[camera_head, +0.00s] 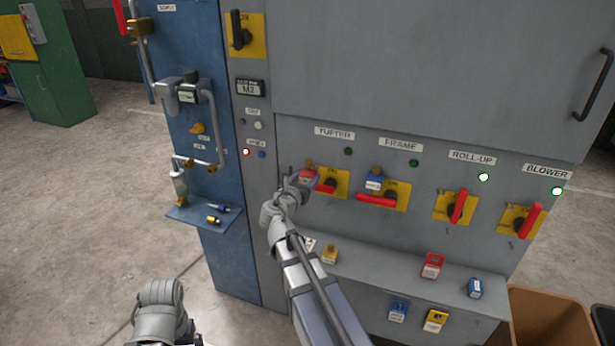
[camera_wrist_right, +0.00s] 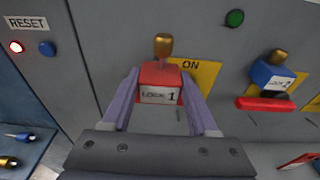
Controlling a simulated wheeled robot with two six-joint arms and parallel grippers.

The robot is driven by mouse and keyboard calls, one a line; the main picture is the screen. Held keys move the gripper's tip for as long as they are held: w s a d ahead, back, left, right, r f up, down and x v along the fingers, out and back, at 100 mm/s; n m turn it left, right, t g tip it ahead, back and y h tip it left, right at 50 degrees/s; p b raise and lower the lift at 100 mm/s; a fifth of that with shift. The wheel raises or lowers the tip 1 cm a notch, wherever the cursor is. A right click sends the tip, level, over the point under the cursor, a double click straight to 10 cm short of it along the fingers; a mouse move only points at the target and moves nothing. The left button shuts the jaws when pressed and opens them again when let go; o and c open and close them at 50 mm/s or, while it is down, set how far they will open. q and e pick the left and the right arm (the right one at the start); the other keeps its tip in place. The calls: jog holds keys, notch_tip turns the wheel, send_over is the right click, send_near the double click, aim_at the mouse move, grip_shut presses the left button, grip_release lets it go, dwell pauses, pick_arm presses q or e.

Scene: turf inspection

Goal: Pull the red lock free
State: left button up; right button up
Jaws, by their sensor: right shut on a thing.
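The red lock (camera_head: 308,176) is a small red padlock with a brass-coloured top, in front of the yellow switch plate under the TUFTER label. In the right wrist view the lock (camera_wrist_right: 160,78) shows a white "LOCK 1" tag, upright between my fingers. My right gripper (camera_wrist_right: 158,90) is shut on it, one finger on each side. The TUFTER switch's red handle (camera_head: 327,187) shows partly beside the lock. I cannot tell whether the shackle still passes through the switch. My left arm shows at the lower left, but its gripper is not visible.
A blue lock (camera_head: 374,183) sits at the FRAME switch to the right. The ROLL-UP (camera_head: 457,207) and BLOWER (camera_head: 521,220) switches have red handles. Below, a grey ledge (camera_head: 385,281) carries several locks. A blue panel with pipes (camera_head: 187,95) stands left.

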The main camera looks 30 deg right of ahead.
jog(key=shift+f+v, duration=0.15)
jog(key=shift+v, duration=0.9)
jog(key=shift+f+v, duration=0.2)
jog(key=shift+v, duration=0.8)
